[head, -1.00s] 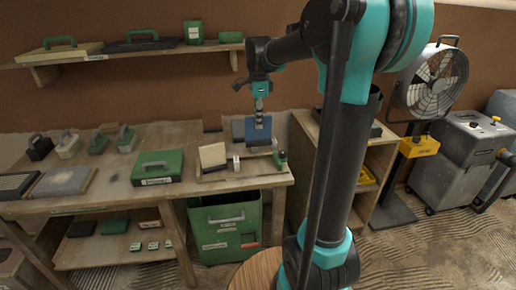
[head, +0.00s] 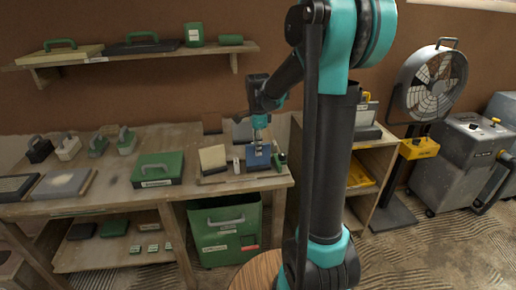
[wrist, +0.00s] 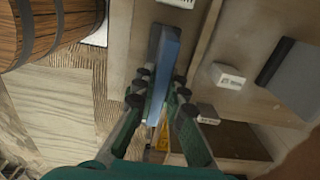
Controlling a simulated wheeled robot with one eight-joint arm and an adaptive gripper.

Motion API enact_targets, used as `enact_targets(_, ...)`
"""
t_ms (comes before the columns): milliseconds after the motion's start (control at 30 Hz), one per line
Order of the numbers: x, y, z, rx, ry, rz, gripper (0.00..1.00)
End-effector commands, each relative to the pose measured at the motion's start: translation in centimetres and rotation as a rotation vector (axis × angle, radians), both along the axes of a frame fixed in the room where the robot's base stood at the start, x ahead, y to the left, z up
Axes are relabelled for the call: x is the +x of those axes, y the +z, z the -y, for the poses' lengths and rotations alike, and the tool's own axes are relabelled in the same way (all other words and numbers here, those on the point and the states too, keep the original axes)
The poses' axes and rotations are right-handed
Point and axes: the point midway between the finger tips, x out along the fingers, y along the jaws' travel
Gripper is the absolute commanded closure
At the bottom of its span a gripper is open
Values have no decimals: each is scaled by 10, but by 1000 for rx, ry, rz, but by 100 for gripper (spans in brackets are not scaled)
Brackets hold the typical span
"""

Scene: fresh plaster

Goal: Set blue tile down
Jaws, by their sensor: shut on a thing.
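The blue tile (head: 259,160) hangs under my gripper (head: 257,147) in the head view, just above or touching the right part of a wooden rack (head: 240,183) on the workbench; I cannot tell which. In the wrist view my gripper (wrist: 158,92) is shut on the blue tile (wrist: 170,52), seen edge-on between the fingers. The lower edge of the tile is hard to make out.
A cream tile (head: 213,158) leans in the rack's left part, with a small white block (head: 236,165) beside it. A green tool (head: 280,160) is close on the right. A green case (head: 157,169) lies left. A grey panel (head: 242,130) stands behind.

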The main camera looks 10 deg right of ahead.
Motion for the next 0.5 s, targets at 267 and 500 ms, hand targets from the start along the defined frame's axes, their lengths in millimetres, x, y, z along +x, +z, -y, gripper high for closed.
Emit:
enact_targets(267, 0, -2, 0, 0, 0, 0, 75)
enact_targets(500, 0, -2, 0, 0, 0, 0, 68)
